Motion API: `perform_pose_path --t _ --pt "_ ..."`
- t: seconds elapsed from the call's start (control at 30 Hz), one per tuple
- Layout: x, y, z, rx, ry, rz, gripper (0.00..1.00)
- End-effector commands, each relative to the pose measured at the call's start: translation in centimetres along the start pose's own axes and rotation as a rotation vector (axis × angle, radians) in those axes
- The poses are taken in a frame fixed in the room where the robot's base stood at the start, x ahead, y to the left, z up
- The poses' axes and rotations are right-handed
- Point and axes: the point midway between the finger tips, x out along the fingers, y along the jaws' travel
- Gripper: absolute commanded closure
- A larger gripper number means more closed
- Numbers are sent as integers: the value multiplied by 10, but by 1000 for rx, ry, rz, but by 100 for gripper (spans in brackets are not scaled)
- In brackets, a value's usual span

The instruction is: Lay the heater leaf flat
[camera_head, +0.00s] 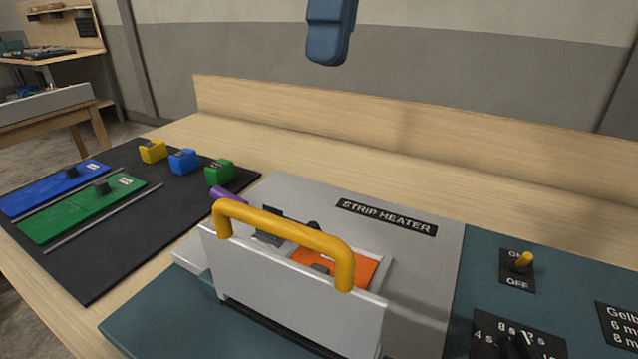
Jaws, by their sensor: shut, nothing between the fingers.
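The heater leaf (290,292) is a pale grey panel with a thick yellow bar handle (285,228) along its top. It stands raised, not flat, at the front of the grey strip heater (415,262). Behind it, an orange piece (338,264) and some dark fittings show in part, with the rest hidden by the leaf and handle. My gripper (329,58) shows as dark blue fingers at the top centre, shut and empty. It hangs well above the heater, apart from the leaf and handle.
A teal surface (170,325) lies left of and in front of the leaf. A black mat (85,270) holds blue and green plates and yellow, blue and green blocks. At right are an ON/OFF switch (523,262) and a dial (517,345). A wooden ledge (400,135) runs behind.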

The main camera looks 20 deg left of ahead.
Motion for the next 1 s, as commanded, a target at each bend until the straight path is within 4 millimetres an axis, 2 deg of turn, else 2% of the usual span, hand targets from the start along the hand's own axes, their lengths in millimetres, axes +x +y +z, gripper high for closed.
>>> perform_pose_path --t 0.27,0.73,1.0 --pt "16 -4 -3 8 9 -14 100" --pt "104 -4 -3 6 9 -11 100" --pt "119 25 -3 6 8 -14 100"
